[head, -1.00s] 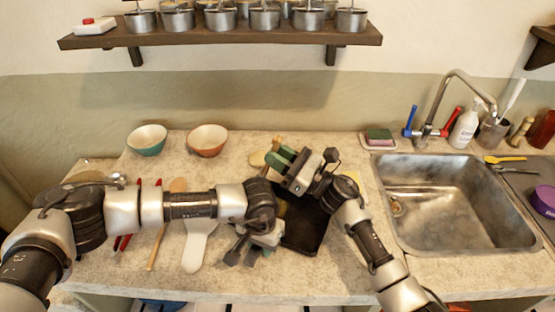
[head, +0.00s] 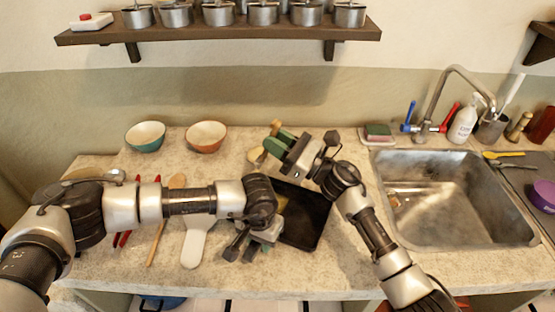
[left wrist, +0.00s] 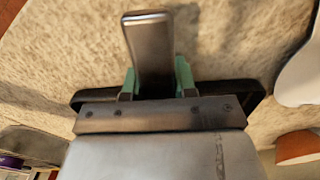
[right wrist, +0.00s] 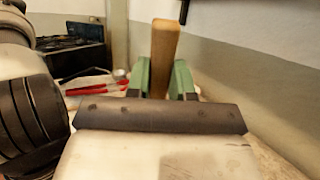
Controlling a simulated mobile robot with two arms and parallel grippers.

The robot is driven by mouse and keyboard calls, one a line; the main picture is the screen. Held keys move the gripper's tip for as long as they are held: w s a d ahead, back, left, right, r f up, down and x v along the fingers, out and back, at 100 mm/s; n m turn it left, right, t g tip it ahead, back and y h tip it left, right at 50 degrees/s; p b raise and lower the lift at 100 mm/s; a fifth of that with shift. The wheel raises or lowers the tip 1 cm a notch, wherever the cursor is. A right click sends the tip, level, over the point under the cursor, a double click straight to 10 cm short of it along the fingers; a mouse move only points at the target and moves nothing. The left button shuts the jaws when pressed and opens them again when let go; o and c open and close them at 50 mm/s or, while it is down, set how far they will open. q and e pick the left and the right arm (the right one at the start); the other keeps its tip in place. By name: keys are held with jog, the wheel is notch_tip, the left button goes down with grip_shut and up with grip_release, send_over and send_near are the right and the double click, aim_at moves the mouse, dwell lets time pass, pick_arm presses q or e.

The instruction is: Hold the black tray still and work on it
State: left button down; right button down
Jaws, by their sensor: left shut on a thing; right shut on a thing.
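The black tray (head: 312,222) lies on the counter left of the sink, partly hidden by my arms. My left gripper (head: 246,246) is at the tray's left front side. In the left wrist view its green fingers (left wrist: 157,85) are shut on a grey, handle-like bar (left wrist: 150,45) at the tray's dark rim (left wrist: 253,92). My right gripper (head: 284,145) is above the tray's far side. In the right wrist view its green fingers (right wrist: 161,78) are shut on an upright wooden handle (right wrist: 164,50). The tool's lower end is hidden there.
A white board (head: 194,245), a wooden spoon (head: 158,243) and red-handled tongs (head: 122,240) lie left of the tray. A green bowl (head: 146,136) and an orange bowl (head: 206,137) stand behind. The sink (head: 450,200) is right. A shelf (head: 220,36) with metal pots hangs above.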

pick_arm(q)
jog(key=c, duration=0.8)
grip_release()
notch_tip(320, 180, up, 12)
notch_tip(320, 180, down, 12)
jog(key=shift+r, duration=0.15)
pick_arm(e)
jog(key=shift+f, duration=1.35)
jog(key=shift+r, duration=0.15)
